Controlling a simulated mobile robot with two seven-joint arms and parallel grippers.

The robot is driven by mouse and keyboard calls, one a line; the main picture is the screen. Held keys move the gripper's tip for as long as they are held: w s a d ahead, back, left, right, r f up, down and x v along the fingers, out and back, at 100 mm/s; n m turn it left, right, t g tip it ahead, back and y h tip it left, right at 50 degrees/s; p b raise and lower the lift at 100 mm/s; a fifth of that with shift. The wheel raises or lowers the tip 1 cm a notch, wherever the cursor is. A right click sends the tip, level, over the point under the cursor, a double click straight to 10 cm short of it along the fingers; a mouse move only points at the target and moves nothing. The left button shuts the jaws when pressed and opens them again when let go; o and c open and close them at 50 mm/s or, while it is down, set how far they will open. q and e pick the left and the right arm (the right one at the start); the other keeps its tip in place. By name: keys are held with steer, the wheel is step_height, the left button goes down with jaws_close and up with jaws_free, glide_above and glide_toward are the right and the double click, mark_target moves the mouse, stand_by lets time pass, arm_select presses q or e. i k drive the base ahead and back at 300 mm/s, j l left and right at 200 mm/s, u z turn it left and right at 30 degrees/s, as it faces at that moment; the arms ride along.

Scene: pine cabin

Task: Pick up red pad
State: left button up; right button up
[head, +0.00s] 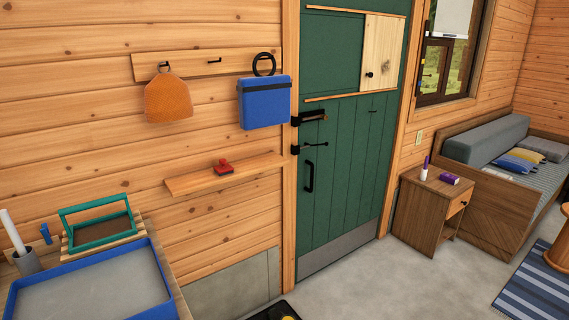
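A small red thing (223,168), which looks like the red pad, lies on the narrow wooden wall shelf (195,184) left of the green door. It is small in the view, with a raised part on top, and nothing covers it. Neither of my grippers shows in the head view.
Above the shelf, an orange pouch (168,98) and a blue bag (264,103) hang from a peg rail. A blue-rimmed tray (160,262) and a green-framed caddy (131,210) stand lower left. A nightstand (425,205) is right of the door (345,170). Grey floor (375,275) is open ahead.

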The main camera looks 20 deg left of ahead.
mark_target(225, 168)
steer(key=i+l+z, duration=0.3)
steer(key=i, duration=0.2)
steer(key=i+z, duration=0.3)
steer(key=i, duration=0.2)
steer(key=i+u, duration=0.25)
steer(key=u, duration=0.15)
steer(key=i+u, duration=0.6)
steer(key=u, duration=0.2)
